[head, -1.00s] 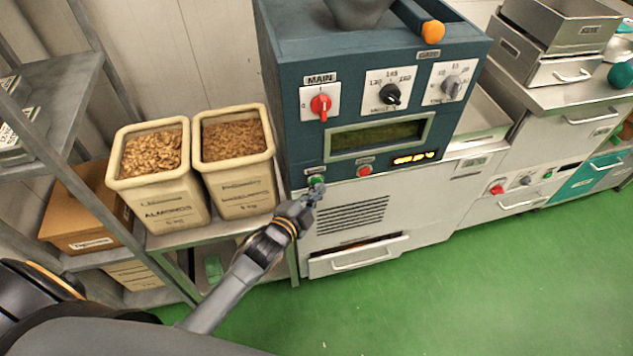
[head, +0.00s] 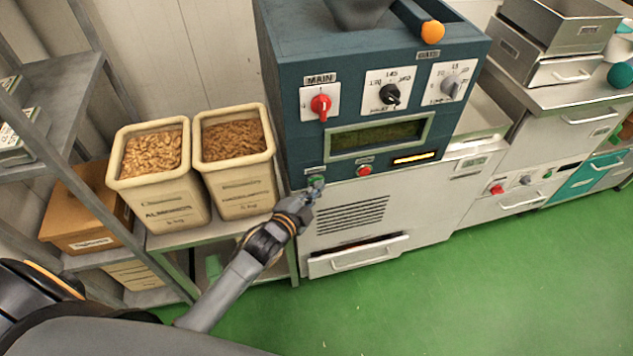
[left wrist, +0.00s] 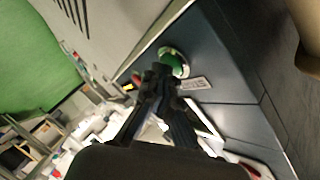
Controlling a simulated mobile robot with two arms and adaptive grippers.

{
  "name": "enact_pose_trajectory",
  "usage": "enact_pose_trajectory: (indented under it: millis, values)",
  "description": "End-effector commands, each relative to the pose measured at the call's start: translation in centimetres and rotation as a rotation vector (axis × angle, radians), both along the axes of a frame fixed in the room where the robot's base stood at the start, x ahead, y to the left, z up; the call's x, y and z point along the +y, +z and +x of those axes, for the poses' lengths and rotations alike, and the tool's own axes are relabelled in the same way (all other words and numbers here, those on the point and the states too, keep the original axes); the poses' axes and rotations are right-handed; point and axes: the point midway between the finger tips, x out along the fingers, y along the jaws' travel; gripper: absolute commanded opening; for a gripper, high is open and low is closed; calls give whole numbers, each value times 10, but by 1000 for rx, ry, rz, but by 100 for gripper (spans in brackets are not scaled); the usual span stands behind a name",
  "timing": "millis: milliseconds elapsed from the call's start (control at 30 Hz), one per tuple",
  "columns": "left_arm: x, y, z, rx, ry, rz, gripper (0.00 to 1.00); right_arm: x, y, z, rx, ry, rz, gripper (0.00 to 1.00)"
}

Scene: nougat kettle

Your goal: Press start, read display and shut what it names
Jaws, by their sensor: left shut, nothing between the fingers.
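The kettle machine's teal control panel (head: 290,140) fills the middle of the head view. The green start button (head: 316,181) is at its lower left, and it also shows in the left wrist view (left wrist: 174,62). My left gripper (head: 313,190) is shut and empty, its tips at the green button; I cannot tell whether they touch it. The wide display (head: 378,138) is dark green with no readable text. A small amber display (head: 413,158) is lit but too blurred to read. The drawer (head: 358,257) under the vent grille stands slightly open. My right gripper is not in view.
A red MAIN switch (head: 320,104), a black dial (head: 390,94) and a grey dial (head: 450,87) are on the panel. A red button (head: 364,170) is right of the green one. Bins of almonds (head: 165,206) and other nuts (head: 247,192) stand left. The green floor (head: 450,300) is clear.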

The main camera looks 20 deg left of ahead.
Motion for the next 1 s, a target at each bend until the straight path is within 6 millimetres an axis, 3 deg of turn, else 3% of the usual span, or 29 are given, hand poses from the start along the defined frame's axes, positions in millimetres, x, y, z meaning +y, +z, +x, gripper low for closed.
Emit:
enact_pose_trajectory:
  millis: [767,1000]
  values:
    - [-11,0,-17,0,0,-1,0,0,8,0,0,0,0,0]
    - [-24,1,-36,2,2,-1,0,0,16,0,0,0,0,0]
